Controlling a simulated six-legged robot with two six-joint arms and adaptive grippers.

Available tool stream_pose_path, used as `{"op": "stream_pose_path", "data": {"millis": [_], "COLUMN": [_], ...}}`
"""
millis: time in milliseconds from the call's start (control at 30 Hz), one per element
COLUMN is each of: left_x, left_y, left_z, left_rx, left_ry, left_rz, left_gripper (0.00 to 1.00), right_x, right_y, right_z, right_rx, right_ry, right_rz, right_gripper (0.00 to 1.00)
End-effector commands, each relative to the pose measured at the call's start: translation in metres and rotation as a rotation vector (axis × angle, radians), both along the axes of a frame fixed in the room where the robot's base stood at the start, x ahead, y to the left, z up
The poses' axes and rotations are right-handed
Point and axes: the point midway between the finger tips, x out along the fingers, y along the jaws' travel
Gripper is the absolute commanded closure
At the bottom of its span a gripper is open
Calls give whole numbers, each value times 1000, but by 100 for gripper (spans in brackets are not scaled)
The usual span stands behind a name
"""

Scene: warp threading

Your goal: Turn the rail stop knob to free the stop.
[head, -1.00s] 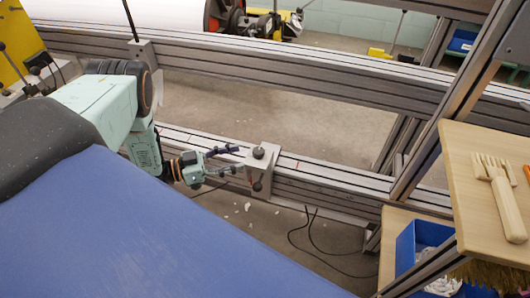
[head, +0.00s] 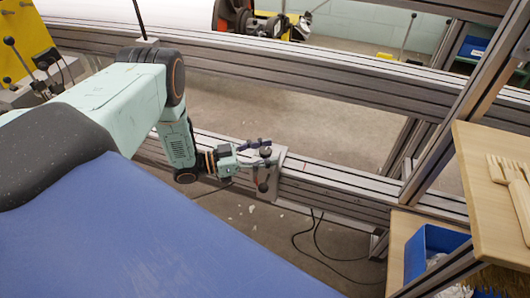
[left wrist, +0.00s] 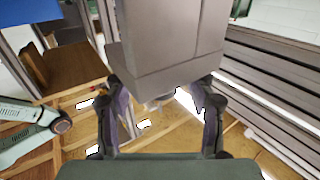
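The rail stop is a grey metal block (head: 281,172) on the lower rail in the head view. A round black knob (head: 265,151) shows at its top, and another dark round knob (head: 263,187) shows lower on its front. My left gripper (head: 268,154) is at the block with its fingers apart, one above and one below the upper knob as seen here. I cannot tell whether they touch it. In the left wrist view a large grey block (left wrist: 165,45) fills the space ahead of the gripper (left wrist: 163,108), whose fingers are spread wide. My right gripper does not show.
The slotted lower rail (head: 335,182) runs on to the right, with an upper rail (head: 300,85) behind it. A wooden shelf (head: 475,160) with a wooden comb and a blue bin (head: 432,240) stand at the right. Dark cables (head: 325,245) hang below the rail.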

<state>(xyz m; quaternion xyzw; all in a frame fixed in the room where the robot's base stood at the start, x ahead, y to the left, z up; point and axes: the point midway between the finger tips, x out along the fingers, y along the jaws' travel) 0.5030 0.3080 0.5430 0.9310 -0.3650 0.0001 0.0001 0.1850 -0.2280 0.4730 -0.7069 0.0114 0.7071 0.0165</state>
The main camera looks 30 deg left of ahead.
Motion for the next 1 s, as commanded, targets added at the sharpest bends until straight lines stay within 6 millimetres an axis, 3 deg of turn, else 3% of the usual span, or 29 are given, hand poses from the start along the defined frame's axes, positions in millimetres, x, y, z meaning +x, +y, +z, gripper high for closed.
{"op": "stream_pose_path", "data": {"millis": [633,1000], "left_x": [0,-1], "left_y": [0,0], "left_z": [0,0], "left_rx": [0,-1], "left_ry": [0,4], "left_rz": [0,65], "left_gripper": [99,100], "right_x": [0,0], "right_y": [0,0], "right_z": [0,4], "right_rx": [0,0], "right_ry": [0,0], "right_rz": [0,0], "right_gripper": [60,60]}}
